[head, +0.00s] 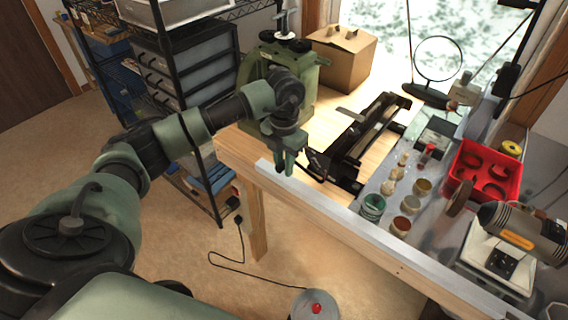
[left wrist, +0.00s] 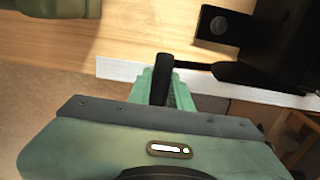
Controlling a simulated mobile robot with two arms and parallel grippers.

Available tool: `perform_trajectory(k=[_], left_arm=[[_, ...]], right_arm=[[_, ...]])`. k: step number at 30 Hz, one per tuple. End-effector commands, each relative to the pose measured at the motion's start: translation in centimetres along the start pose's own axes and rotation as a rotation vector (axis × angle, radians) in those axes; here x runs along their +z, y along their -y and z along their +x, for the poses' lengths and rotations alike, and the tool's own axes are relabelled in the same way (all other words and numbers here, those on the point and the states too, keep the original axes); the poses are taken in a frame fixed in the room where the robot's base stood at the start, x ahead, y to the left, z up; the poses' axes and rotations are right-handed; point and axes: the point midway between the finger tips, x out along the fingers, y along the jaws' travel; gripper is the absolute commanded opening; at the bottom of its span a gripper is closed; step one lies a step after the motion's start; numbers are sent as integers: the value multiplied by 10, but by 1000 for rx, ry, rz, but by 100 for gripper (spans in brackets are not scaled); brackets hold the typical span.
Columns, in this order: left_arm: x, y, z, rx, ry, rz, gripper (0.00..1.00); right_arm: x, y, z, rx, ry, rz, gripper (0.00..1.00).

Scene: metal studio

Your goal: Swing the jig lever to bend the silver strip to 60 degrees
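The bending jig (head: 355,145) is a long black device lying on the wooden bench. A small silver-grey strip (head: 350,115) sticks out from its far-left side; its bend angle is too small to tell. My left gripper (head: 287,168) is at the bench's front edge, left of the jig's near end. In the left wrist view, the black lever (left wrist: 205,72) runs from the jig at the upper right to an upright black handle (left wrist: 162,80). The fingers of my left gripper (left wrist: 162,92) close in on both sides of this handle. My right gripper is not in view.
A green machine (head: 300,85) stands behind my left arm, with a cardboard box (head: 343,55) beyond it. Several small jars (head: 373,207) and a red tray (head: 485,172) stand right of the jig. A black rack (head: 180,75) is at the left.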

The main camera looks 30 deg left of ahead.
Motion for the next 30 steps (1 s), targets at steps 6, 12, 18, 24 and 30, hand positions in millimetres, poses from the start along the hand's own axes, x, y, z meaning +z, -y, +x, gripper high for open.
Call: perform_trajectory(k=[6,12,18,24,30], left_arm=[[0,-2,-6,1,0,-1,0],[0,-9,-21,2,2,-2,0],[1,-10,-22,1,3,-2,0],[1,-10,-24,2,4,-2,0],[2,-13,-38,2,6,-3,0]], right_arm=[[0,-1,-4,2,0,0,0],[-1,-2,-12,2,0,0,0],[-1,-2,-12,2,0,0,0],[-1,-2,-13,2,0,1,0],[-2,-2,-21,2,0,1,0]])
